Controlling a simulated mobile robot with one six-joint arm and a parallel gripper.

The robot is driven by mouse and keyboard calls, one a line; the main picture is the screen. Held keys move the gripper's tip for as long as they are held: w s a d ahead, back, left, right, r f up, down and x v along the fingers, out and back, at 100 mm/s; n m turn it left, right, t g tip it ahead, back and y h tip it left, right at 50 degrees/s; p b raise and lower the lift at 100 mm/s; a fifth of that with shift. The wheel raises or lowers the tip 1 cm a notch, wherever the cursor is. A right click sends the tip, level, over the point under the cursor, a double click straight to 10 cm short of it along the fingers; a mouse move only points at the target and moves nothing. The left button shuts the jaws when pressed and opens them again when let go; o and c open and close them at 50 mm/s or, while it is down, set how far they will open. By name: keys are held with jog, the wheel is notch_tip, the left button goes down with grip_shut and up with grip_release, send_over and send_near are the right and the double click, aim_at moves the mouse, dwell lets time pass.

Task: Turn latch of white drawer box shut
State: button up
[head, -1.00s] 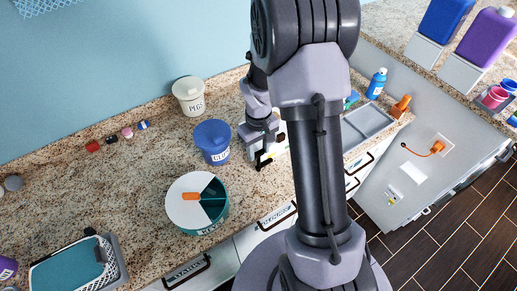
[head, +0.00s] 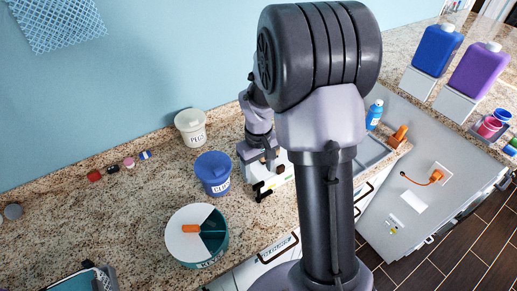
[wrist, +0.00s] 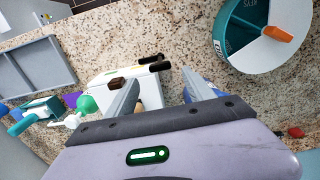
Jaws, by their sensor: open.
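The white drawer box (wrist: 108,76) stands on the speckled counter under my gripper in the wrist view. A small dark brown piece (wrist: 117,83), perhaps the latch, sits on its top. Two black-ended parts (wrist: 155,64) stick out at its edge. My gripper (wrist: 162,86) is open and empty, its fingers spread above the box. The left finger is close to the brown piece; I cannot tell whether they touch. The fingers and gripper body hide part of the box. In the head view the white box (head: 280,176) shows beside my gripper (head: 264,168), partly hidden by my arm.
A round teal container (head: 197,236) is nearer the front. A grey tray (wrist: 30,70) and a green ball-topped thing (wrist: 87,103) lie beyond the box.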

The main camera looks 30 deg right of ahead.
notch_tip(320, 180, up, 11)
jog(key=p, duration=0.2)
jog(key=s+a+f+m+t+y+b, duration=0.1)
jog(key=s+a+f+m+t+b, duration=0.1)
jog(key=s+a+b, duration=0.6)
jog(key=s+a+f+m+t+y+b, duration=0.1)
jog(key=s+a+f+m+t+b, duration=0.2)
jog(key=s+a+b, duration=0.5)
jog(key=shift+s+f+t+b, duration=0.4)
jog(key=shift+s+b, duration=0.15)
jog(key=shift+b, duration=0.5)
jog(key=shift+a, duration=0.1)
